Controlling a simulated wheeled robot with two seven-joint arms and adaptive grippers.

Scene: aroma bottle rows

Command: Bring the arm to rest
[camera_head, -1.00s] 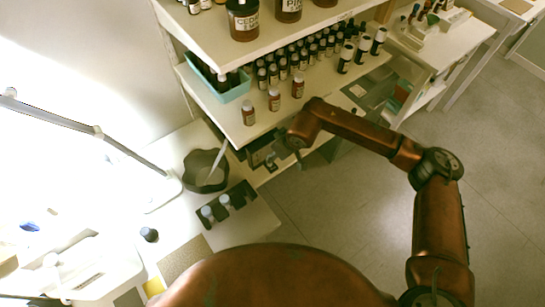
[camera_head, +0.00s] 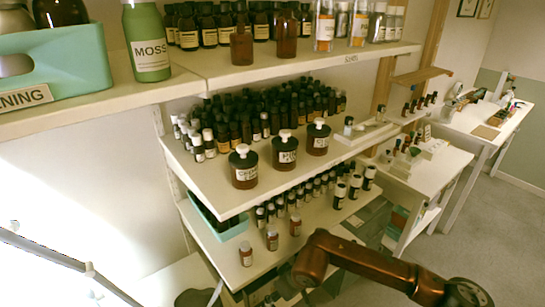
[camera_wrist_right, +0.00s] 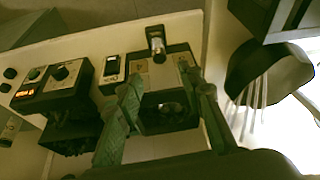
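My right arm (camera_head: 375,265) is copper-coloured and reaches in from the lower right of the head view, bent down at the wrist in front of the lower shelf. Its gripper is mostly out of clear sight there. In the right wrist view the right gripper (camera_wrist_right: 166,95) shows two greenish fingers spread apart, with no object clearly held between them. A grey boxed device (camera_wrist_right: 165,72) with a silver cylinder on top lies beyond the fingers. My left gripper is in neither view.
Shelves hold several brown bottles (camera_head: 284,152), amber vials (camera_head: 272,238) and a teal bin (camera_head: 225,228). A green MOSS bottle (camera_head: 147,42) stands on the top shelf. A black knobbed device (camera_wrist_right: 55,85) and a dark bin (camera_wrist_right: 262,68) flank the gripper. Floor is open at right.

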